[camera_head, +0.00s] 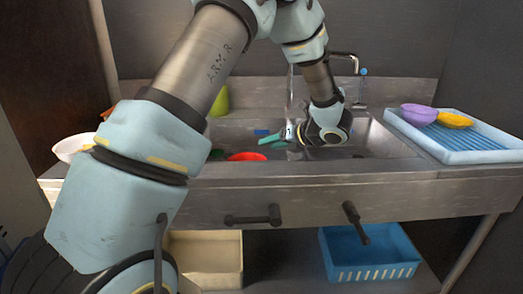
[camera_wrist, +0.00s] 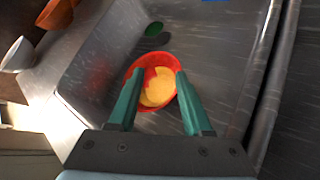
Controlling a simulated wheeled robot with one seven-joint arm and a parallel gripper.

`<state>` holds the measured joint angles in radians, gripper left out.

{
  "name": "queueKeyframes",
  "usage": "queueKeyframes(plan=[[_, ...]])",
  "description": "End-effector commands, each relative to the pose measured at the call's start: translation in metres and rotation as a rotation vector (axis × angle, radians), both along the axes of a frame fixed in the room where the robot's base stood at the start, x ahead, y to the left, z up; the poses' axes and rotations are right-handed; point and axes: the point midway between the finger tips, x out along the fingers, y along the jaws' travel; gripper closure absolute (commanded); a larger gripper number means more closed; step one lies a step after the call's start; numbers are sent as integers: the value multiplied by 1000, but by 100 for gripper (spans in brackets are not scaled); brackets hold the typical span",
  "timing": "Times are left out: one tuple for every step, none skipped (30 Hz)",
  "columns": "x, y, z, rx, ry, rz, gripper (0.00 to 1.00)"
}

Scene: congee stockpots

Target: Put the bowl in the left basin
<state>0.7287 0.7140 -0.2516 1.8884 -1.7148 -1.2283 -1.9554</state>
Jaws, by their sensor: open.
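A red bowl (camera_head: 247,156) sits in the left basin (camera_head: 220,135) of the metal sink. The wrist view shows the red bowl (camera_wrist: 133,75) with a yellow area inside; I cannot tell whether that is a second bowl or contents. My gripper (camera_head: 265,140) is over the left basin. In the wrist view my gripper (camera_wrist: 159,73) is open, its green fingers apart with the red bowl visible between and beyond them. Nothing is held. A white bowl (camera_head: 72,147) and an orange bowl (camera_wrist: 57,12) are on the counter left of the basin.
A blue rack (camera_head: 490,143) at right holds a purple bowl (camera_head: 418,114) and a yellow bowl (camera_head: 455,119). A faucet (camera_head: 354,70) rises behind the sink. A dark green object (camera_wrist: 154,29) lies in the basin. A yellow-green object (camera_head: 220,100) stands behind it.

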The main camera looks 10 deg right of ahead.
Motion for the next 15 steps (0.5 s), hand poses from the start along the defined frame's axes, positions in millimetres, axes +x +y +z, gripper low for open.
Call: queueKeyframes(plan=[[-8,-6,4,-2,-1,-3,50],[-12,-9,7,-2,-1,-3,50],[-17,-12,10,-2,-1,-3,50],[-20,-14,13,-2,0,-3,50],[-23,-16,15,-2,-1,-3,50],[-27,-18,18,-2,-1,-2,50],[-29,-20,19,-1,0,-2,50],[-31,-21,21,-1,0,-1,50],[-33,-22,22,0,1,-1,50],[-35,-23,23,1,0,-1,50],[-35,-23,24,1,0,-1,50],[-36,-24,25,1,0,-1,50],[-37,-24,26,1,0,-1,50],[-37,-24,26,1,0,-1,50],[-37,-24,26,1,0,-1,50]])
